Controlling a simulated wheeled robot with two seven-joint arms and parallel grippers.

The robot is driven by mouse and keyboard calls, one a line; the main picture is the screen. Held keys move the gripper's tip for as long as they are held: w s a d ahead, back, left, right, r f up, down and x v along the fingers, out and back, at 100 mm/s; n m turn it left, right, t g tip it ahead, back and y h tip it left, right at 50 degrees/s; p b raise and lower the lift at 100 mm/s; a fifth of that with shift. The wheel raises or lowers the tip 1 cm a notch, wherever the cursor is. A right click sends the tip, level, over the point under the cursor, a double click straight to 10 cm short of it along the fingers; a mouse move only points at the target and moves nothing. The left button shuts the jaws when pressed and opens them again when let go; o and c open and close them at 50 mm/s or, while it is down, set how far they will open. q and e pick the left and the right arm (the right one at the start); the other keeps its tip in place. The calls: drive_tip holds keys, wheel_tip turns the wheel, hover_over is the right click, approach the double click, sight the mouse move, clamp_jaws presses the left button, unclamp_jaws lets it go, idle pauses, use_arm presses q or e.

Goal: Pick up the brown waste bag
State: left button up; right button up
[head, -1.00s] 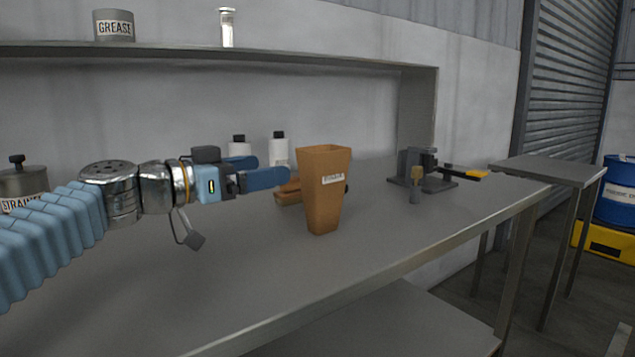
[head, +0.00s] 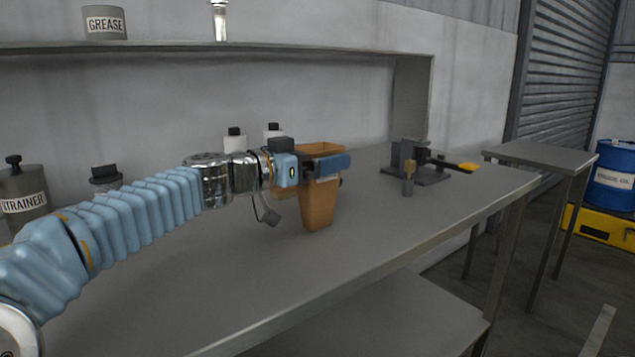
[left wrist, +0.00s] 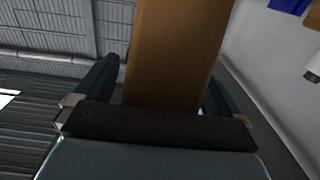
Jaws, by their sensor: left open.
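The brown waste bag (head: 320,207) stands upright on the grey bench, tapered toward its base, with an open top. My left gripper (head: 333,166) is at its upper part, and the near blue finger crosses in front of the bag, covering most of its label. In the left wrist view the bag (left wrist: 180,50) fills the middle, between the two dark fingers of the left gripper (left wrist: 160,85). The fingers are open, one on each side of the bag. A gap shows beside the bag at the right finger; contact at the left finger is unclear. My right gripper is not in view.
A grey vise (head: 415,165) with a yellow-ended handle and a brush (head: 409,178) stand right of the bag. White bottles (head: 235,143) stand behind my arm. A strainer pot (head: 24,197) is at the far left. The front of the bench (head: 220,285) is clear.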

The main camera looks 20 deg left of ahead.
use_arm(q)
drive_tip(key=c, duration=1.3)
drive_tip(key=shift+r, duration=0.1)
